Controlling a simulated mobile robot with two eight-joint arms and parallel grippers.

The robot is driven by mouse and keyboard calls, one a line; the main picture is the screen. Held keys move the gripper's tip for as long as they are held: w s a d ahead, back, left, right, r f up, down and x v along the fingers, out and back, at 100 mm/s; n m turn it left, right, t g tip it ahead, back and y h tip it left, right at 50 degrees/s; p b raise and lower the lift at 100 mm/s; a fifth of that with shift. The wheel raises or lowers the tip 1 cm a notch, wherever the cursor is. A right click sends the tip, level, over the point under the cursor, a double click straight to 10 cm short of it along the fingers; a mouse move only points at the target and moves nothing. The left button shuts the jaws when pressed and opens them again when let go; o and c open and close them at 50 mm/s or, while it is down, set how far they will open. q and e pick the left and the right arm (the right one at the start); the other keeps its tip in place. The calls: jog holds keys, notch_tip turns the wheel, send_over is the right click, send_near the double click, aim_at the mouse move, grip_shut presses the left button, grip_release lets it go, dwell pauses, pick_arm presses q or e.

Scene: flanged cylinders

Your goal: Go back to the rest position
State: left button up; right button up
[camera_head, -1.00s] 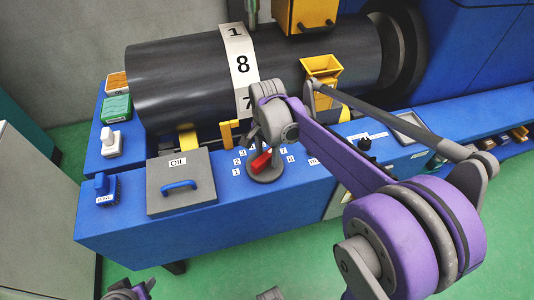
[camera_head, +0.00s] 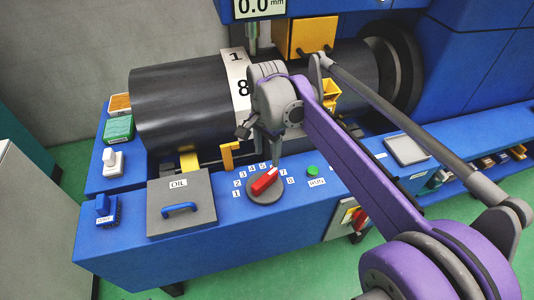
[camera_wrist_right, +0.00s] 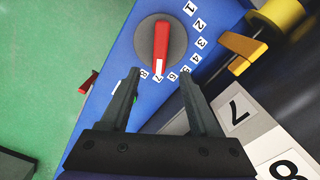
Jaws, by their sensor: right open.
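My right gripper (camera_head: 262,150) is above the blue machine bench, in front of the black cylinder (camera_head: 185,95) with its white numbered band. In the right wrist view its two fingers (camera_wrist_right: 160,90) are apart with nothing between them. The grey round dial with a red handle (camera_head: 264,182) lies just beyond the fingertips. The dial also shows in the right wrist view (camera_wrist_right: 161,45), with numbers around it. The fingers look clear of the handle. My left gripper is not in view.
A grey OIL lid (camera_head: 181,203) with a blue handle is left of the dial. A green button (camera_head: 312,170) is to its right. A yellow box (camera_head: 307,38) hangs over the cylinder. A display reading 0.0 mm (camera_head: 258,7) is at the top. Green floor lies in front.

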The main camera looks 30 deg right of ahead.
jog(key=s+a+f+n+t+p, duration=0.1)
jog(key=s+a+f+n+t, duration=0.1)
jog(key=s+n, duration=0.5)
jog(key=s+a+f+n+t+p, duration=0.2)
jog(key=s+a+f+n+t, duration=0.1)
jog(key=s+a+f+n, duration=0.2)
jog(key=s+f+n, duration=0.1)
jog(key=s+n, duration=0.1)
jog(key=s, duration=0.1)
jog(key=shift+s+a+n, duration=0.25)
jog(key=shift+s+n, duration=0.05)
jog(key=shift+s, duration=0.1)
dwell(2.0)
